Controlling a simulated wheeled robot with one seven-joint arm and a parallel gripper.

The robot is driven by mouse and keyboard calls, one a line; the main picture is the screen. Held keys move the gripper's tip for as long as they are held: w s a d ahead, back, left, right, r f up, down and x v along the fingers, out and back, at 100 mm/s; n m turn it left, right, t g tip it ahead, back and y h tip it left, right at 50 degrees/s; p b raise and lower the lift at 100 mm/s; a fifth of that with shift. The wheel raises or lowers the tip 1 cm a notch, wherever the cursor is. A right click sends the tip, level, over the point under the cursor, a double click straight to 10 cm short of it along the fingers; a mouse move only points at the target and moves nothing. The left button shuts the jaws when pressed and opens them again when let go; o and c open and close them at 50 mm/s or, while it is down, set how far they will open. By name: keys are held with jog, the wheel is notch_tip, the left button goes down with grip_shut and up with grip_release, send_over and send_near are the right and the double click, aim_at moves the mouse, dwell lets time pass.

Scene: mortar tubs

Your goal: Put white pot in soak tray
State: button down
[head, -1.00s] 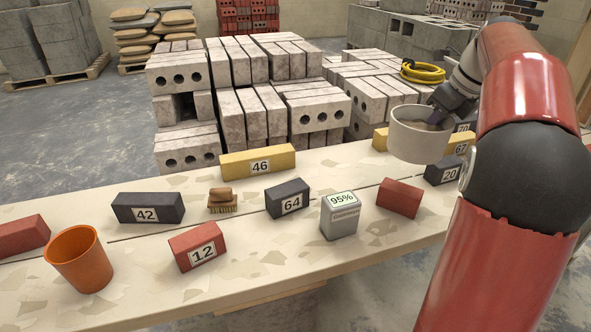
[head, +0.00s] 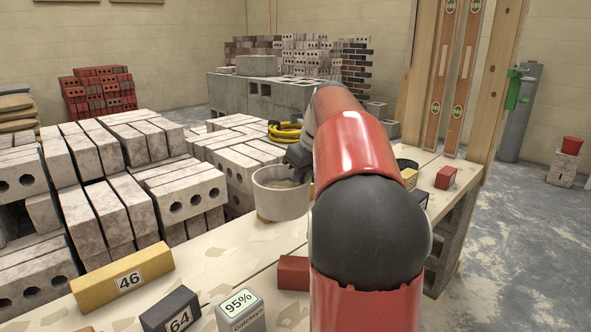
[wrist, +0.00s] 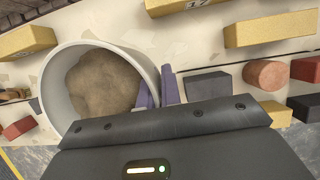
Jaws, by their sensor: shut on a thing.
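The white pot (head: 279,200) hangs upright over the back part of the bench in the head view. It also shows large at the left of the wrist view (wrist: 59,94), with a rough brown mass inside. My gripper (wrist: 157,88) is shut on the pot's rim, one purple finger inside the wall and one outside. In the head view my gripper (head: 299,170) is partly hidden behind my arm. I cannot make out a soak tray in either view.
On the bench (head: 222,244) lie a yellow block marked 46 (head: 122,277), a dark block marked 64 (head: 171,310), a grey canister (head: 240,314) and red blocks. A dark round vessel (head: 406,163) stands beyond my arm. Pale brick stacks (head: 105,185) stand behind.

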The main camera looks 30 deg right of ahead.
notch_tip(320, 180, down, 12)
jog(key=shift+f+b, duration=0.15)
jog(key=shift+b, duration=1)
jog(key=c, duration=2)
grip_release()
jog(key=shift+f, duration=0.2)
jog(key=o, duration=0.4)
jog(key=shift+r, duration=0.1)
